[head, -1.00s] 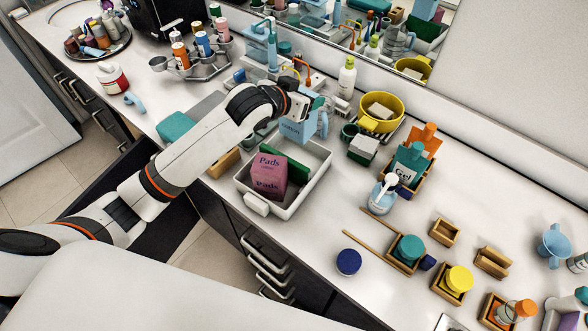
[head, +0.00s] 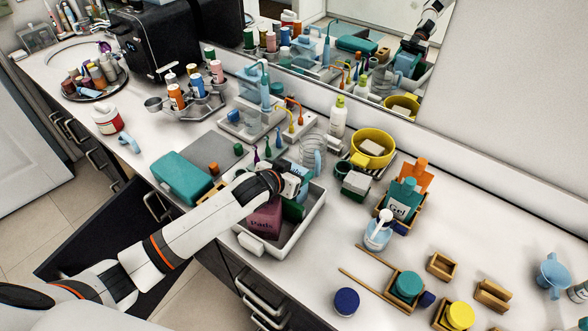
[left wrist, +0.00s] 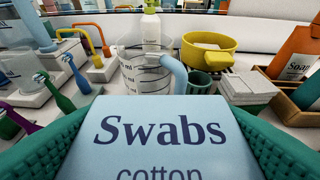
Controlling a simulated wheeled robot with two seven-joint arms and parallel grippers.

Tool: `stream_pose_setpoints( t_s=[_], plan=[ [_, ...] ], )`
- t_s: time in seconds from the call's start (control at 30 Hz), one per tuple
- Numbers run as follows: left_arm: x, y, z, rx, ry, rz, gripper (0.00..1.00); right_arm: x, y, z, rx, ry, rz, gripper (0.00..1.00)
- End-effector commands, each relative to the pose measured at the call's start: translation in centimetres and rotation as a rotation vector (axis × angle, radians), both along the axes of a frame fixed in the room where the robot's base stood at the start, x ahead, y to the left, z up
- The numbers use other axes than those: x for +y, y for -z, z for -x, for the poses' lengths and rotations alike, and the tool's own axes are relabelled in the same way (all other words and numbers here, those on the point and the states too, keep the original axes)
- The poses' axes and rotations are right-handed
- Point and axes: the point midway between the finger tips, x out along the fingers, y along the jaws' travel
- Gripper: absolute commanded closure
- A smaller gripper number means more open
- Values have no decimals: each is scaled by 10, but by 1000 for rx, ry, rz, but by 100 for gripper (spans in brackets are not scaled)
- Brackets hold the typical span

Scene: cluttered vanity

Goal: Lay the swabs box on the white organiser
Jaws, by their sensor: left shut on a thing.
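The swabs box (left wrist: 160,140) is light blue with "Swabs cotton" lettering and fills the lower middle of the left wrist view. My left gripper (head: 296,181) is shut on it, a green finger on either side. In the head view my arm and gripper largely hide the box. The white organiser (head: 300,229), an open tray, is below and in front of my left gripper. It holds a purple Pads box (head: 262,223) and a green box (head: 293,211). My arm covers part of the tray. My right gripper is not in view.
A clear measuring jug (left wrist: 145,75) with a blue handle stands just beyond the held box. A yellow bowl (head: 372,147), a small dark green cup and a white block are to its right. A teal box (head: 181,178) lies left of the tray. Counter right of the tray is partly clear.

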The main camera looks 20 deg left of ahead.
Motion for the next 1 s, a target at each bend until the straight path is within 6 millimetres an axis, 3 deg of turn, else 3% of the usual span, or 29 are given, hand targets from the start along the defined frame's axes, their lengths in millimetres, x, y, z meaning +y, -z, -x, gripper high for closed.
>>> stream_pose_setpoints(
  t_s=[0.3, 0.33, 0.43, 0.77, 1.0],
  plan=[
    [0, 3, 0, -1, 0, 2, 55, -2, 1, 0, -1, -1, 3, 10],
    [0, 2, 0, 0, 0, 1, 27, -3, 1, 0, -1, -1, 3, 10],
    [0, 2, 0, 0, 0, 1, 11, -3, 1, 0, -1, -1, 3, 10],
    [0, -1, 0, -1, 0, 0, 10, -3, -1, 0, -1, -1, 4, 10],
    [7, -12, 24, -1, 1, 1, 10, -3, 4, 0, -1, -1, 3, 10]
  ],
)
